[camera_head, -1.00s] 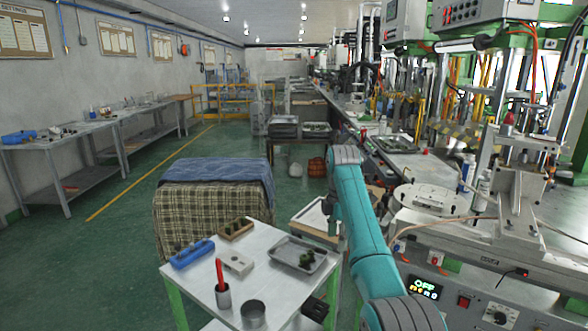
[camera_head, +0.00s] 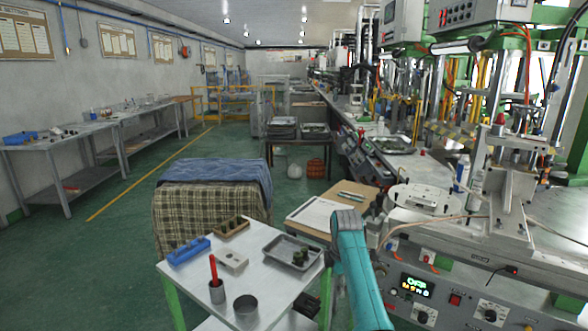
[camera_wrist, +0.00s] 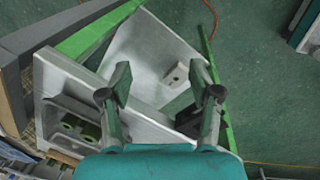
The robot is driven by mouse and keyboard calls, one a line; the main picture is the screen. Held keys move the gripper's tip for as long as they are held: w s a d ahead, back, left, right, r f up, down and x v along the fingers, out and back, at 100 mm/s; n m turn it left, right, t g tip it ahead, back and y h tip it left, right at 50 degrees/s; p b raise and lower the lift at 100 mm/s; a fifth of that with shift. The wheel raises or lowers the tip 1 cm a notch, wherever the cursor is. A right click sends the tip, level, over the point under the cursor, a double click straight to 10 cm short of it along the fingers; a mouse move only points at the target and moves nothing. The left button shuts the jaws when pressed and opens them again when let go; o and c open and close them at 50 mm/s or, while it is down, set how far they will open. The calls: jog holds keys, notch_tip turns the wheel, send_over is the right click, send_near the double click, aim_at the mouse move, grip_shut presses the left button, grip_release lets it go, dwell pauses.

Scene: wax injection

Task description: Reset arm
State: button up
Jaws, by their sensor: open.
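My gripper (camera_wrist: 160,80) is open in the wrist view, its two fingers apart with nothing between them. It hangs over the white table (camera_wrist: 140,50) with green legs. A grey tray (camera_wrist: 48,105) with dark green pieces lies below left of the fingers, and a small pale block (camera_wrist: 176,74) shows beyond and between them. In the head view my teal arm rises from the bottom edge, just right of the white table (camera_head: 262,283). The gripper itself is hidden there.
A machine (camera_head: 430,270) stands close right. Green floor is free at left.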

jog(key=s+d+f+m+t, duration=0.15)
jog(key=s+f, duration=0.45)
jog(key=f, duration=0.6)
jog(key=s+d+f+m+t, duration=0.1)
jog(key=s+f+m+t, duration=0.15)
jog(key=s+f, duration=0.65)
jog(key=s+d+f+m+t, duration=0.1)
jog(key=s+f+m, duration=0.2)
jog(key=s+f, duration=0.35)
jog(key=s+f+m+t, duration=0.15)
jog(key=s+f, duration=0.25)
jog(key=s, duration=0.6)
jog(key=s+d+r+m+t, duration=0.1)
jog(key=s+r+m+t, duration=0.2)
jog(key=s, duration=0.8)
jog(key=s+d+r+m, duration=0.15)
jog(key=s+r, duration=0.25)
jog(key=s, duration=0.6)
jog(key=s+r+m+t, duration=0.2)
jog(key=s+r, duration=0.5)
jog(key=r, duration=0.4)
jog(key=s+r+m+t, duration=0.1)
jog(key=s+r+m, duration=0.2)
jog(key=s+r, duration=0.5)
notch_tip(320, 180, up, 3)
jog(key=shift+a+f+m+t, duration=0.1)
jog(key=shift+a+m+t, duration=0.15)
jog(key=shift+m+t, duration=0.15)
